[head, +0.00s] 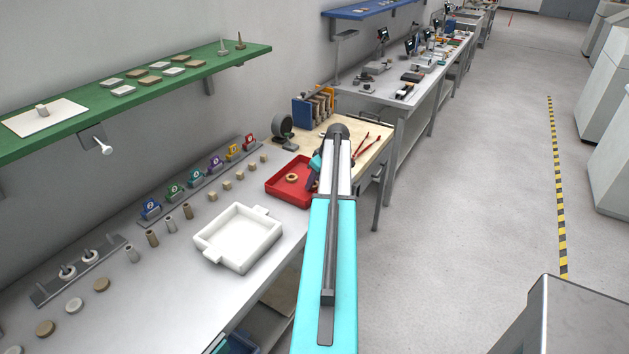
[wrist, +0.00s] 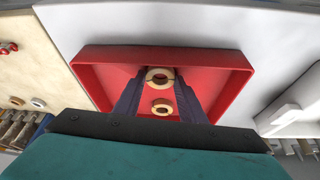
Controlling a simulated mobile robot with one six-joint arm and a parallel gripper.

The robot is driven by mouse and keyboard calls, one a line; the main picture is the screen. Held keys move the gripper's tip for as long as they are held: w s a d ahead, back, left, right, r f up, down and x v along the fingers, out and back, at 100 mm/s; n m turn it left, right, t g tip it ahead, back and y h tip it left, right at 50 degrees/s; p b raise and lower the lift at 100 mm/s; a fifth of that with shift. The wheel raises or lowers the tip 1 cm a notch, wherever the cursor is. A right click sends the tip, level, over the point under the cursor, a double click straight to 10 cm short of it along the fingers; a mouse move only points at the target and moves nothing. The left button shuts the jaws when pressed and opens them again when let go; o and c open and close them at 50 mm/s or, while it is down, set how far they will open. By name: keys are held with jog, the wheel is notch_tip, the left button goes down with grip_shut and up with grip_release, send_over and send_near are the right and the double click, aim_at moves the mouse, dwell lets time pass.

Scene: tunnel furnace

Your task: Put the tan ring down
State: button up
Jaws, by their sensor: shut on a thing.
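My gripper (wrist: 161,78) is shut on a tan ring (wrist: 158,73), which sits between the two dark fingertips in the wrist view. The held ring is over the red tray (wrist: 205,58); I cannot tell whether it touches the tray floor. A second tan ring (wrist: 161,107) shows between the fingers, nearer the palm, inside the tray's outline. In the head view the red tray (head: 277,190) is at the left of my arm's end, with one tan ring (head: 292,177) visible in it. My gripper (head: 311,182) is over the tray's right part, partly hidden by my arm.
A white two-handled tray (head: 238,237) stands on the bench left of the red tray. Small tan blocks (head: 227,185) lie in a row behind it. Red-handled pliers (head: 360,147) lie on the wooden board (head: 372,160) to the right. A dark round device (head: 283,130) stands behind.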

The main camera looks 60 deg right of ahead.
jog(key=shift+f, duration=0.15)
jog(key=o, duration=1.1)
jog(key=shift+b+v, duration=1.55)
jog(key=shift+v, duration=4.6)
jog(key=shift+w, duration=0.15)
